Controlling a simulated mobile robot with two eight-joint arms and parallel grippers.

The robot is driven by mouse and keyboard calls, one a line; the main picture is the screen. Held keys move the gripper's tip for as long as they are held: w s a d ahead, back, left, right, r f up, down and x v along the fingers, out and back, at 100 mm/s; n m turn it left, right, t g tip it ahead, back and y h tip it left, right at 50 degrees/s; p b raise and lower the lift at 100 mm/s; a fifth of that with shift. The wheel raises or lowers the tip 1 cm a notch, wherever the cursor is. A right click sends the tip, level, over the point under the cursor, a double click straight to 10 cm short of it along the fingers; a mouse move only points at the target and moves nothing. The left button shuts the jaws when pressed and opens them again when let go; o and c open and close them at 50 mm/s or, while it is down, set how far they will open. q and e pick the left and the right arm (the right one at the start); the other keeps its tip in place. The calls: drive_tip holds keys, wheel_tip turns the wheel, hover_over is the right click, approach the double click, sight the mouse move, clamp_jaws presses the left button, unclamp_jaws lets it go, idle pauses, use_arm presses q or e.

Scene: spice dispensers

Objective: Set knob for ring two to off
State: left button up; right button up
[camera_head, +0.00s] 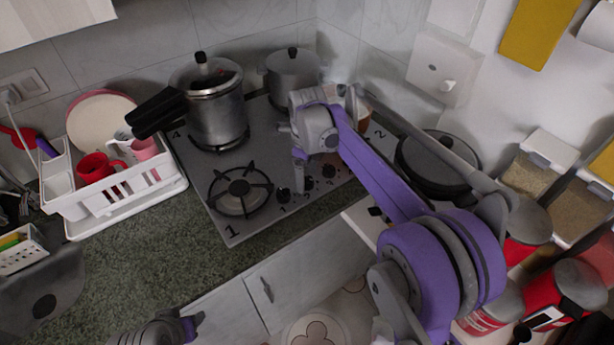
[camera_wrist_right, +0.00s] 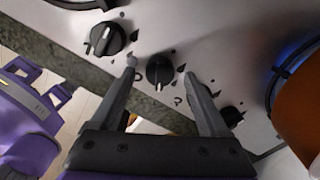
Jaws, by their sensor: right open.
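The hob (camera_head: 262,150) has a row of black knobs along its front right. In the right wrist view a middle knob (camera_wrist_right: 159,70) lies between the fingertips of my right gripper (camera_wrist_right: 161,71); contact cannot be told. Its light pointer mark faces the bottom of that view. Another knob (camera_wrist_right: 108,38) is at upper left, and another (camera_wrist_right: 232,116) is beyond the right finger. The small printed numbers are hard to read. The right gripper (camera_head: 299,172) is open, pointing down over the knobs in the head view. A blue flame (camera_wrist_right: 290,62) shows at a burner on the right.
A pressure cooker (camera_head: 218,112) and a steel pot (camera_head: 292,75) stand at the back of the hob. The front-left burner (camera_head: 240,191) is bare. A black pan (camera_head: 437,162) lies at right. A white dish rack (camera_head: 110,190) stands left; green worktop (camera_head: 130,265) is clear in front.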

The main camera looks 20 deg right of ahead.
drive_tip(key=shift+f, duration=0.3)
clamp_jaws()
idle(0.3)
